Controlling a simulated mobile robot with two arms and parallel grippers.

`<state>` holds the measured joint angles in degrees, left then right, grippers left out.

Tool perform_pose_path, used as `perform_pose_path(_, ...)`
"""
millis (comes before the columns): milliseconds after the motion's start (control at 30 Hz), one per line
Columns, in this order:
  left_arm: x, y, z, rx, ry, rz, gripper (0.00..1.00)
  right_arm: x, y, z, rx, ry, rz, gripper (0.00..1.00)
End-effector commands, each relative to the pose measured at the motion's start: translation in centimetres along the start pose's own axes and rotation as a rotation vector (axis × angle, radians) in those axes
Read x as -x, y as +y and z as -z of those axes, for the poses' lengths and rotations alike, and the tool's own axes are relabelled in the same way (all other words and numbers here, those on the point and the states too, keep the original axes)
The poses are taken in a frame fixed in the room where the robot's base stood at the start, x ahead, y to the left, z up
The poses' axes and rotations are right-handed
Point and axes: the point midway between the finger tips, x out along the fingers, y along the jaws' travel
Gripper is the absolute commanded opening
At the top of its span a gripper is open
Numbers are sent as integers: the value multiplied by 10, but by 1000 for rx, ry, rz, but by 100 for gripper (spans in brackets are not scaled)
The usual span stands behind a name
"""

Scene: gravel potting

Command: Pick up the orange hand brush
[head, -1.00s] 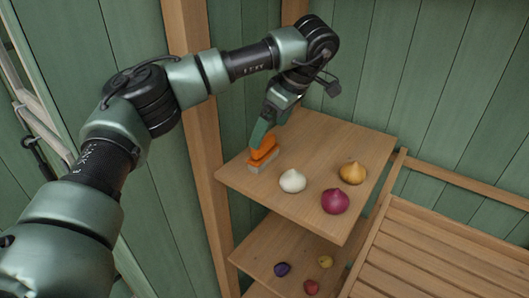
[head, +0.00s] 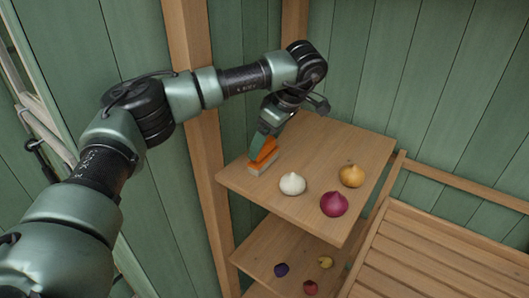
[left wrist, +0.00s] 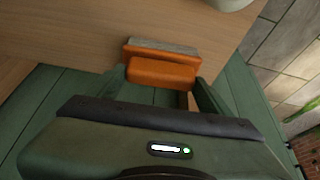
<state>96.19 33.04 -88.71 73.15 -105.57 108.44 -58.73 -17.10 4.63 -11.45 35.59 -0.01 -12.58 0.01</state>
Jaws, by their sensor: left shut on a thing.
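The orange hand brush (head: 264,152) is at the left edge of the upper wooden shelf (head: 330,150), with its pale bristles (head: 262,167) pointing down. My left gripper (head: 262,143) is shut on its handle from above. In the left wrist view the brush (left wrist: 162,71) sits between the two green fingers (left wrist: 161,88), with the grey bristle strip beyond it. I cannot tell whether the bristles touch the shelf. My right gripper is not in view.
A white bulb (head: 292,184), a magenta bulb (head: 333,204) and a yellow-orange bulb (head: 352,176) stand on the upper shelf near the brush. Several small bulbs lie on the lower shelf (head: 275,245). A wooden post (head: 208,170) stands close on the left. A slatted bench (head: 430,250) is at right.

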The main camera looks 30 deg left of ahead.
Motion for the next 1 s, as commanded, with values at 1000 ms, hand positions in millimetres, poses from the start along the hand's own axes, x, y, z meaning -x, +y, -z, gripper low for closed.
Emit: perform_pose_path(1000,169,0,70,2,2,-2,16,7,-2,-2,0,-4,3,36)
